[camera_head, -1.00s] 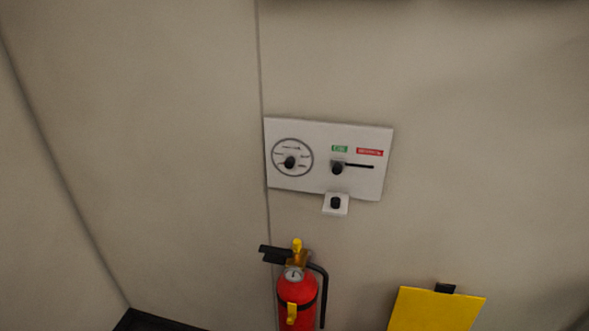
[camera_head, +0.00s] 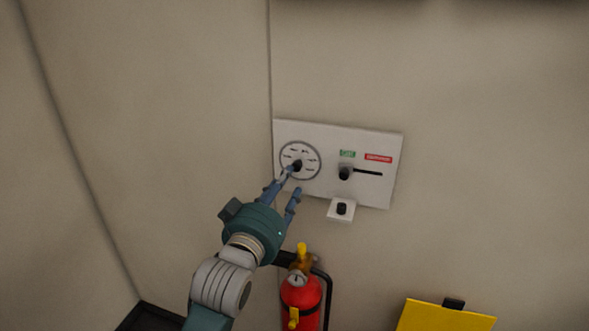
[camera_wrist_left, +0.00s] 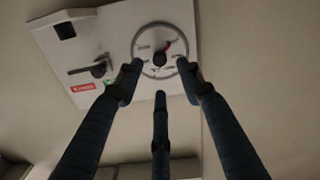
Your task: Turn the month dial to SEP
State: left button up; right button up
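The month dial (camera_head: 300,151) is a round, dark-ringed face with a black knob at the left of a white wall panel (camera_head: 325,135). Its labels are too small to read. My left gripper (camera_head: 293,182) is in front of the panel, just below the dial, with its fingers spread. In the left wrist view the dial (camera_wrist_left: 147,38) has a black knob (camera_wrist_left: 160,59) and a red mark beside it. The fingers of the left gripper (camera_wrist_left: 160,80) are apart around the lower part of the dial, with nothing between them; contact cannot be told. My right gripper is out of view.
A black slider knob (camera_head: 345,173) with green and red labels is right of the dial. A small white box (camera_head: 341,209) with a black knob is below it. A red fire extinguisher (camera_head: 302,292) stands beneath, and a yellow board (camera_head: 440,318) is at lower right.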

aim_at(296, 169)
pick_arm(q)
jog(key=p+x, duration=0.1)
jog(key=x, duration=0.6)
jog(key=shift+f, duration=0.1)
grip_shut()
